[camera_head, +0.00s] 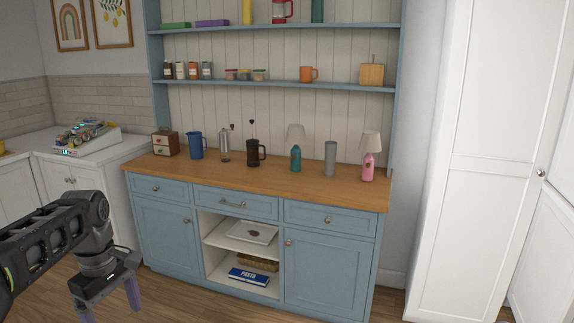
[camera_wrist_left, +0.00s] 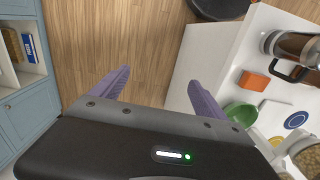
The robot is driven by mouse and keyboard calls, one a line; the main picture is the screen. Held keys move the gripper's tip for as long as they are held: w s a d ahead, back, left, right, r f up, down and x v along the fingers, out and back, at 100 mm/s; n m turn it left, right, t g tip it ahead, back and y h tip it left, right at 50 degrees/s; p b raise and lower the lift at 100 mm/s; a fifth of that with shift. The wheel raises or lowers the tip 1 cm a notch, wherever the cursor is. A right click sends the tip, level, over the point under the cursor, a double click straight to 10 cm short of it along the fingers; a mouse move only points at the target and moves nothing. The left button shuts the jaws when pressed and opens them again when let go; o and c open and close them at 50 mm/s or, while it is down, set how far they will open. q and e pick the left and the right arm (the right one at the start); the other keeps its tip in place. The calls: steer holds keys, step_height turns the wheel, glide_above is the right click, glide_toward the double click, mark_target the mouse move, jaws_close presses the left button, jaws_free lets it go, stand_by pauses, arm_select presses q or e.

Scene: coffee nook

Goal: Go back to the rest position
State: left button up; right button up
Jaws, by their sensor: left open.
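My left gripper (camera_head: 110,303) hangs at the lower left of the head view, its purple fingers pointing down, in front of the blue cabinet. In the left wrist view the gripper (camera_wrist_left: 159,80) has its two purple fingers spread apart with nothing between them. Wood floor (camera_wrist_left: 120,35) shows beyond and between the fingers. My right arm and gripper are not in view.
A blue cabinet (camera_head: 163,238) with a wooden top (camera_head: 220,172) carries a blue pitcher (camera_head: 197,145), a French press (camera_head: 255,152) and lamps. In the left wrist view, a white counter (camera_wrist_left: 205,60) with a green bowl (camera_wrist_left: 240,112) stands close right of the fingers.

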arm_select(q)
steer(key=w+d+f+m+t, duration=0.5)
steer(key=w+d+f+m, duration=0.2)
steer(key=w+f, duration=0.25)
steer(key=s+d+f+m+h, duration=0.1)
steer(key=d+f+m, duration=0.1)
steer(key=d+f, duration=0.45)
steer(key=s+d+f+m+h, duration=0.15)
steer(key=d+f, duration=0.25)
steer(key=f, duration=0.5)
steer(key=s+d+f+g, duration=0.1)
steer(key=s+d+f, duration=0.3)
steer(key=s, duration=0.5)
steer(key=s+d+f+m+g+h, duration=0.1)
steer(key=s+d+f+g, duration=0.1)
steer(key=s+d+f, duration=0.2)
steer(key=s+d+f+m+g, duration=0.1)
steer(key=s+d+f, duration=0.3)
steer(key=s+f, duration=0.5)
steer(key=s, duration=0.6)
steer(key=shift+s+h, duration=0.35)
